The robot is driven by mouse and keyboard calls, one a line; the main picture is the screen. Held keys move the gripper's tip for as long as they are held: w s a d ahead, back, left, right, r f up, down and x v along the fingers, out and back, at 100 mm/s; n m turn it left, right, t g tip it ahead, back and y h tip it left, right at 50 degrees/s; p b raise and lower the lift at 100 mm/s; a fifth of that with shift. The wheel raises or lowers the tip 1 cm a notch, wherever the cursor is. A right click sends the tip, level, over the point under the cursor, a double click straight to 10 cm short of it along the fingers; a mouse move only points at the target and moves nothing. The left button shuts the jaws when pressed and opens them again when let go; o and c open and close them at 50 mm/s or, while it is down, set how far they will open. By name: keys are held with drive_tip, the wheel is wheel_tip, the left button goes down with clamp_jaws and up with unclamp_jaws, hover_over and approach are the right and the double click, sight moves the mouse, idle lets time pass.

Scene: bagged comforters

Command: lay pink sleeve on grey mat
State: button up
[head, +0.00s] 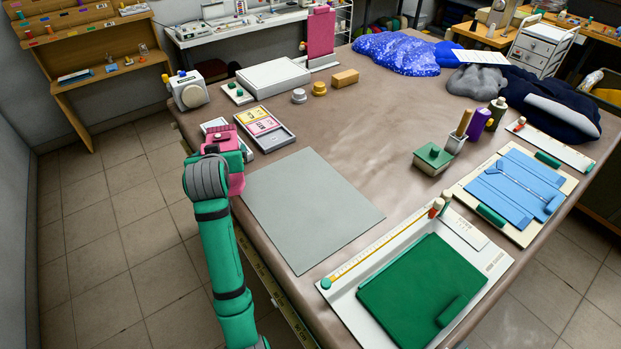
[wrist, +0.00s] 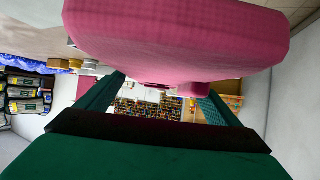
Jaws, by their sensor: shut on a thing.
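The pink sleeve (head: 221,138) is at the left edge of the table, by the left corner of the grey mat, with part of it showing below my wrist. In the wrist view the pink sleeve (wrist: 175,40) is large and fills the top. My gripper (wrist: 160,95) is shut on it; in the head view my gripper (head: 232,158) is partly hidden by the sleeve and my own wrist. The grey mat (head: 310,208) lies flat and bare on the table, to the right of my gripper. I cannot tell whether the sleeve touches the table.
A tray with pink and yellow cards (head: 265,128) lies just behind the mat. A white tray with a green board (head: 425,290) is to the right front. A pink upright panel (head: 320,32) stands at the back. The table's middle is clear.

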sight(304, 199)
drive_tip(key=s+d+m+h, duration=0.1)
drive_tip(key=d, duration=0.3)
drive_tip(key=s+d+m+h, duration=0.1)
drive_tip(key=d, duration=0.4)
drive_tip(key=s+d+f+h, duration=0.1)
drive_tip(key=s+d, duration=0.1)
drive_tip(key=d, duration=0.2)
drive_tip(key=shift+d+m, duration=0.15)
drive_tip(key=shift+m, duration=0.25)
drive_tip(key=s+d, duration=0.1)
drive_tip(key=d, duration=0.2)
drive_tip(key=s+d+m+h, duration=0.1)
drive_tip(key=s+d, duration=0.1)
drive_tip(key=d, duration=0.1)
drive_tip(key=s+d+m+h, duration=0.1)
drive_tip(key=s+d, duration=0.1)
drive_tip(key=d, duration=0.1)
drive_tip(key=shift+f, duration=0.2)
drive_tip(key=shift+d, duration=0.15)
drive_tip(key=shift+f, duration=1.9)
drive_tip(key=shift+f, duration=0.5)
drive_tip(key=o, duration=1)
drive_tip(key=shift+s+a+r, duration=0.2)
drive_tip(key=shift+s+r, duration=0.5)
drive_tip(key=shift+s+a+r, duration=0.15)
drive_tip(key=shift+s+r, duration=0.6)
drive_tip(key=shift+s+a+r, duration=0.2)
drive_tip(key=shift+s+r, duration=0.5)
